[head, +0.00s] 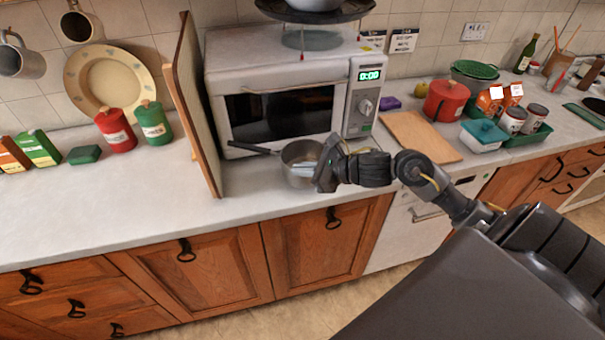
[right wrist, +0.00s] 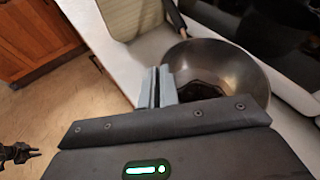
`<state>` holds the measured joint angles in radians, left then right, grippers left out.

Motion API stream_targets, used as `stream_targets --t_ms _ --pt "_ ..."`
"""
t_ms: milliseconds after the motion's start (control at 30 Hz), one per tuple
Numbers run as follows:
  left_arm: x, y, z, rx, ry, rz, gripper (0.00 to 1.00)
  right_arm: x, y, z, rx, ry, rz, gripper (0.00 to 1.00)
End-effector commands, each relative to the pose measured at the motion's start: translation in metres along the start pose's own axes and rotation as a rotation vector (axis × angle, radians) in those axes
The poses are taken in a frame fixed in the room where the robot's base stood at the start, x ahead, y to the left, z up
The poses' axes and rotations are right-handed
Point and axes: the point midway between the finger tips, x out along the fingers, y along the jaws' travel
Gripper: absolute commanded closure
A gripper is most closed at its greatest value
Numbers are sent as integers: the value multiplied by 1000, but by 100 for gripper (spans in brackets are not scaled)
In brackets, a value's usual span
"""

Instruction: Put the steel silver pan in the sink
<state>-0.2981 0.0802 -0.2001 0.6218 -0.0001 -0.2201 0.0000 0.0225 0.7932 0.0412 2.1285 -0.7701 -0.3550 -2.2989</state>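The steel silver pan (head: 298,152) stands on the counter in front of the microwave, its dark handle pointing left. It also shows in the right wrist view (right wrist: 225,72). My right gripper (head: 305,168) reaches the pan's near side from the right. In the right wrist view its two fingers (right wrist: 157,87) are close together at the pan's rim, with only a thin gap; they appear shut on the rim. A small dark jointed shape at that view's lower left may be my left gripper (right wrist: 20,153); its fingers are too small to read. No sink is clearly visible.
The microwave (head: 290,88) stands right behind the pan. An upright board (head: 192,100) stands to its left. A wooden cutting board (head: 420,136) lies to the right, with a red pot (head: 445,100) and several cans and tubs beyond. The counter's left front is clear.

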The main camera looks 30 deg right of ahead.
Motion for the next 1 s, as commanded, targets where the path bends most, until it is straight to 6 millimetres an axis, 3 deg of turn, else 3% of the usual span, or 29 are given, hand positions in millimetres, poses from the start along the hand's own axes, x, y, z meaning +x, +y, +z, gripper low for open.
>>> stream_targets --t_ms 200,600,767,1000 --pt "-6 0 2 0 -3 1 75 8 4 -18 1 -3 -1 100" --pt "1 1 3 0 -4 1 75 10 4 -22 -2 -3 -1 100" --pt "-1 1 3 0 -5 1 75 9 5 -22 -1 0 1 76" --pt "-1 1 3 0 -5 1 75 9 5 -22 0 0 1 75"
